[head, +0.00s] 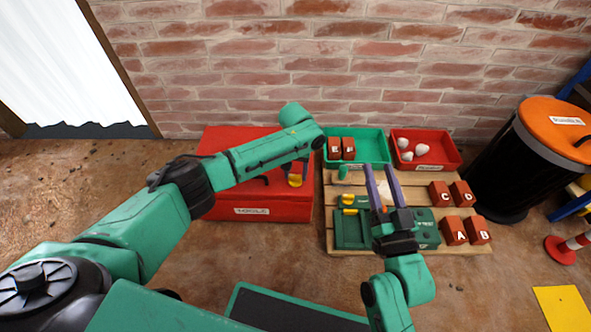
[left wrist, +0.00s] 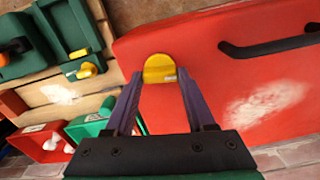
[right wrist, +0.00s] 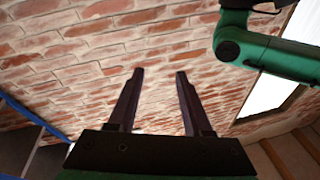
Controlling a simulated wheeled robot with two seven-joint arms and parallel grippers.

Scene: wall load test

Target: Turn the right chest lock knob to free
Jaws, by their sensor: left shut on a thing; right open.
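The red chest (head: 262,208) stands on the floor against the brick wall. Its right lock knob is yellow (head: 295,181) and sits near the chest's right end. In the left wrist view the knob (left wrist: 159,67) shows between the tips of my left gripper (left wrist: 158,78), which is shut on it. In the head view my left forearm covers part of the chest and hides most of that gripper; any left knob is hidden. My right gripper (head: 379,170) is open and empty, raised above the wooden pallet, well right of the chest.
The pallet (head: 410,187) holds a green case (head: 352,230) with yellow latches and several lettered red blocks. A green bin (head: 370,145) and a red bin (head: 444,152) stand behind. A black barrel (head: 497,165) is at right. Floor in front is partly clear.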

